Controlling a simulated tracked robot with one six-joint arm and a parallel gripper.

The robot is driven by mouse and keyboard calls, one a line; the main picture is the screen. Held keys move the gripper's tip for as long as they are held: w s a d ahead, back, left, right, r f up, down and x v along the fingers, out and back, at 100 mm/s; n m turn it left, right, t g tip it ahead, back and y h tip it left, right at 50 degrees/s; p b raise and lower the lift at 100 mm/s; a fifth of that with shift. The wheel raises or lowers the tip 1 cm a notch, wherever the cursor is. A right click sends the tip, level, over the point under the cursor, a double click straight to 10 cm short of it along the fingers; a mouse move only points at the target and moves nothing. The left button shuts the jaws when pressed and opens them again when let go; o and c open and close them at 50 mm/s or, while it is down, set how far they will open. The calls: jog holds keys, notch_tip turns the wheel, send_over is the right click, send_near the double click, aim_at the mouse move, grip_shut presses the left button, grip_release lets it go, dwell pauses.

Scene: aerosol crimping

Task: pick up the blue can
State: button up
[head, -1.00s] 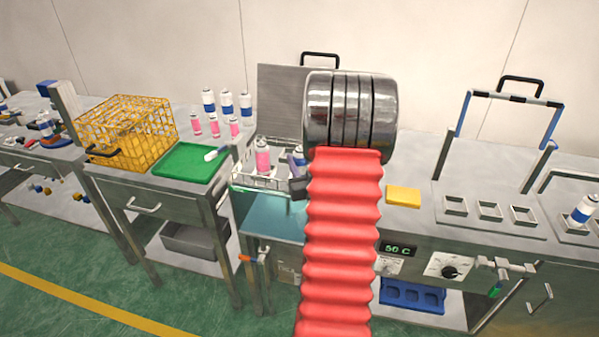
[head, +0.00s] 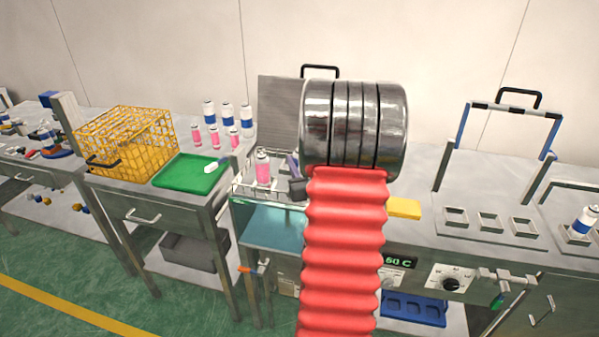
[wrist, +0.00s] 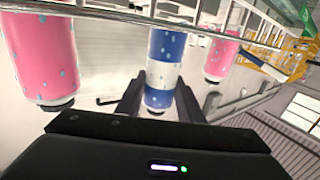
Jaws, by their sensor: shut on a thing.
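The blue can (wrist: 165,62), blue with a white band and light dots, stands between the two dark fingers of my gripper (wrist: 160,88) in the wrist view. My gripper is shut on it. A pink can stands on each side of it there, one at left (wrist: 40,55) and one at right (wrist: 222,55), both apart from the fingers. In the head view my red-sleeved arm hides most of the gripper; a dark part of it (head: 298,188) shows beside the wire rack (head: 245,190). The blue can is not clearly seen there.
A pink can (head: 263,170) stands in the rack over the water bath (head: 270,228). Left are a green tray (head: 180,178), a yellow wire basket (head: 125,150) and several cans behind. A yellow block (head: 404,208) lies right of my arm. Rack wires cross close to the can.

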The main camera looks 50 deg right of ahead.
jog(key=shift+r, duration=3.1)
jog(key=shift+r, duration=0.25)
notch_tip(320, 180, up, 6)
jog(key=shift+w+f, duration=0.1)
jog(key=w+a+f+n+t+y, duration=0.15)
jog(key=w+a+f, duration=0.25)
jog(key=w+a, duration=0.55)
jog(key=w+a+f+n+t+y, duration=0.1)
jog(key=w+a+f+y, duration=0.4)
jog(key=a, duration=0.8)
jog(key=w+a+f+n+y, duration=0.1)
jog(key=a+f, duration=0.1)
jog(key=a, duration=0.6)
jog(key=w+a+f+n+y, duration=0.1)
jog(key=w+a+f+n, duration=0.1)
jog(key=a, duration=0.7)
jog(key=w+a+f+n+y, duration=0.1)
jog(key=a+f, duration=0.3)
jog(key=a, duration=0.5)
jog(key=shift+w+n+t+y, duration=0.25)
jog(key=shift+n+t+y, duration=0.1)
jog(key=shift+t+y, duration=0.15)
